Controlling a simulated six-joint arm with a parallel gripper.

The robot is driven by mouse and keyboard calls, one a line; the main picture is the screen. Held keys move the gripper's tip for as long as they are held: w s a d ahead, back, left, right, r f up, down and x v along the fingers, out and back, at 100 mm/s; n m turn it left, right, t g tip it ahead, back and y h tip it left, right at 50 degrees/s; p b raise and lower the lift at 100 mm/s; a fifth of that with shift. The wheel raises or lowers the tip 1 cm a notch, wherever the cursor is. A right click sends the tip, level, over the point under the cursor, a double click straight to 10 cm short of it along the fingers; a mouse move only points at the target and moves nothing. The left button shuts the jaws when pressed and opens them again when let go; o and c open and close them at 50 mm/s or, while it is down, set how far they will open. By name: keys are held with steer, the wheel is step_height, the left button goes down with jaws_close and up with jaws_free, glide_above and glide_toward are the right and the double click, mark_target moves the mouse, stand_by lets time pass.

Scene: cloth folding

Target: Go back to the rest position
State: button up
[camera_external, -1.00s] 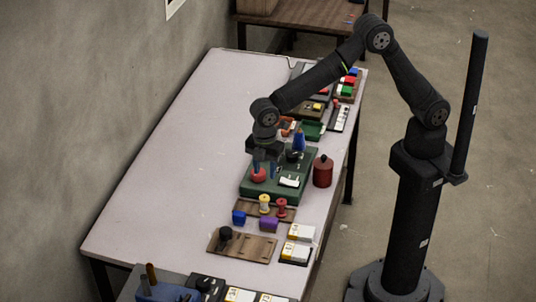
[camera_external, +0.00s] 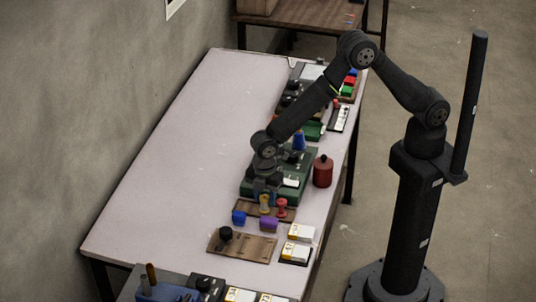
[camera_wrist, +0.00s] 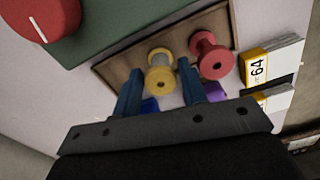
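My gripper (camera_external: 266,196) hangs low over the near end of the green board (camera_external: 292,193), by the brown spool board (camera_external: 243,207). In the wrist view its two blue fingers (camera_wrist: 158,72) are apart. A yellow spool (camera_wrist: 161,80) shows between and beyond the fingertips, and a red spool (camera_wrist: 211,60) stands to the right of it. I cannot tell whether a finger touches the yellow spool. Nothing is clearly held. No cloth is seen.
A dark red canister (camera_external: 323,172) stands at the table's right edge. Blue (camera_external: 239,217) and purple (camera_external: 268,225) blocks, a wooden board with a black knob (camera_external: 225,234) and white-yellow boxes (camera_external: 301,232) lie nearer. The table's left half (camera_external: 180,150) is clear.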

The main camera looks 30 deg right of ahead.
steer(key=shift+r, duration=1.55)
